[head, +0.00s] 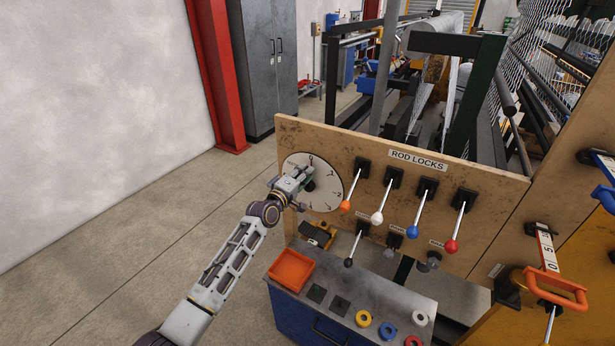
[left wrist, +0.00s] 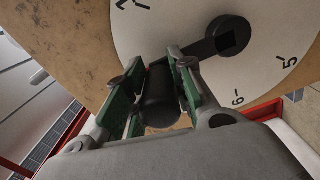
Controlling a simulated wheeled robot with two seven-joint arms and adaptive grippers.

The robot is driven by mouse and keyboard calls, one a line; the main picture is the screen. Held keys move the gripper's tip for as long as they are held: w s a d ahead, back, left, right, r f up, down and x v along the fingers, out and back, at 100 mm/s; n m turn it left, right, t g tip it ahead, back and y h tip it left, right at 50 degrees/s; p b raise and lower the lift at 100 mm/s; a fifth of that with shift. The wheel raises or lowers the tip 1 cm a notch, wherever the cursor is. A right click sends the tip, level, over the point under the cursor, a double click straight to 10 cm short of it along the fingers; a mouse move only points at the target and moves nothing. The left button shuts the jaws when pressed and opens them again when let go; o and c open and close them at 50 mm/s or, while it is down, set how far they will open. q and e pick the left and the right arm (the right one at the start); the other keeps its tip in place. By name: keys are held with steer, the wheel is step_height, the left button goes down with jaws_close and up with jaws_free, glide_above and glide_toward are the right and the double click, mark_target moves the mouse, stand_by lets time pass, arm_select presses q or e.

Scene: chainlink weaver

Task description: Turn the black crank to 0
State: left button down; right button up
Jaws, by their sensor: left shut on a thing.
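The black crank (head: 310,186) sits on a round white dial (head: 327,199) at the left end of a wooden panel. The 0 is at the top of the dial. My left gripper (head: 299,177) is at the dial's left side, over the crank's handle. In the left wrist view my left gripper (left wrist: 155,85) has its green-padded fingers on both sides of the black handle (left wrist: 160,100). The crank arm (left wrist: 212,45) runs from there to the hub, with 5 and 6 on the dial's right. The number behind the fingers is hidden. My right gripper is out of view.
Rod-lock levers with orange (head: 345,206), white (head: 377,218), blue (head: 412,231) and red (head: 451,246) knobs stick out right of the dial. Below is a bench with an orange tray (head: 291,268) and coloured rings. The floor (head: 120,235) at left is clear.

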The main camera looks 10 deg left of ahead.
arm_select(q)
steer(key=shift+w+a+r+n, duration=0.2)
steer(key=shift+a+n, duration=0.1)
steer(key=shift+n, duration=0.1)
steer(key=c, duration=1.2)
jaws_free()
steer(key=shift+a+f, duration=0.1)
steer(key=shift+f, duration=0.05)
steer(key=shift+o, duration=0.2)
steer(key=shift+s, duration=0.1)
steer(key=shift+s, duration=0.15)
steer(key=shift+v, duration=1.1)
steer(key=v, duration=0.9)
steer(key=shift+s, duration=0.2)
steer(key=shift+a, duration=0.1)
